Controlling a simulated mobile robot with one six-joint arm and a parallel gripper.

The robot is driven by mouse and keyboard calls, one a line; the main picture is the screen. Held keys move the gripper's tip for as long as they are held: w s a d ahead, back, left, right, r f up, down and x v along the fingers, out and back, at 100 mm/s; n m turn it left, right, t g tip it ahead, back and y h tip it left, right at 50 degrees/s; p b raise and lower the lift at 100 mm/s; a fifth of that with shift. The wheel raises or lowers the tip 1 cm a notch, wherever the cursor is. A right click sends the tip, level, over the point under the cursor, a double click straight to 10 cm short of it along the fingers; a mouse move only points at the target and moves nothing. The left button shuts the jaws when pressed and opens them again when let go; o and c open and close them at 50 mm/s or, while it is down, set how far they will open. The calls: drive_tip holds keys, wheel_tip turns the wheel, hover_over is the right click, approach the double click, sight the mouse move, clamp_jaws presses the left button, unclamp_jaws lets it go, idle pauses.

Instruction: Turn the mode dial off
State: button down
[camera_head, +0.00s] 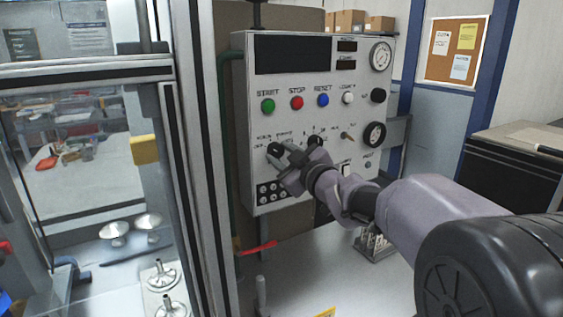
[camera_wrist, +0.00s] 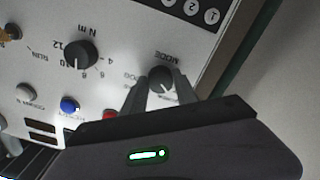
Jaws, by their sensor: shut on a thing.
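The mode dial (camera_wrist: 161,77) is a dark round knob with a pale pointer line, under the word MODE on the panel in the wrist view. My gripper (camera_wrist: 163,86) has one finger on each side of it and is shut on it. In the head view my gripper (camera_head: 277,152) meets the lower left of the control panel (camera_head: 340,104), and its fingers mostly hide the dial. Small position labels surround the dial, partly covered by the fingers. I cannot tell for sure which position the pointer is at.
A second black dial marked N m (camera_wrist: 81,54) sits beside the mode dial. Green (camera_head: 268,105), red (camera_head: 297,102) and blue (camera_head: 323,99) buttons are above. A keypad (camera_head: 272,193) is just below. A framed glass enclosure (camera_head: 188,120) stands close on the left.

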drive_tip(key=shift+n+b, duration=0.55)
drive_tip(key=shift+n, duration=0.65)
drive_tip(key=c, duration=0.9)
unclamp_jaws()
drive_tip(key=shift+c, duration=0.2)
drive_tip(key=p+v, duration=0.2)
drive_tip(key=v, duration=1.5)
drive_tip(key=shift+d, duration=0.2)
drive_tip(key=shift+s, duration=0.15)
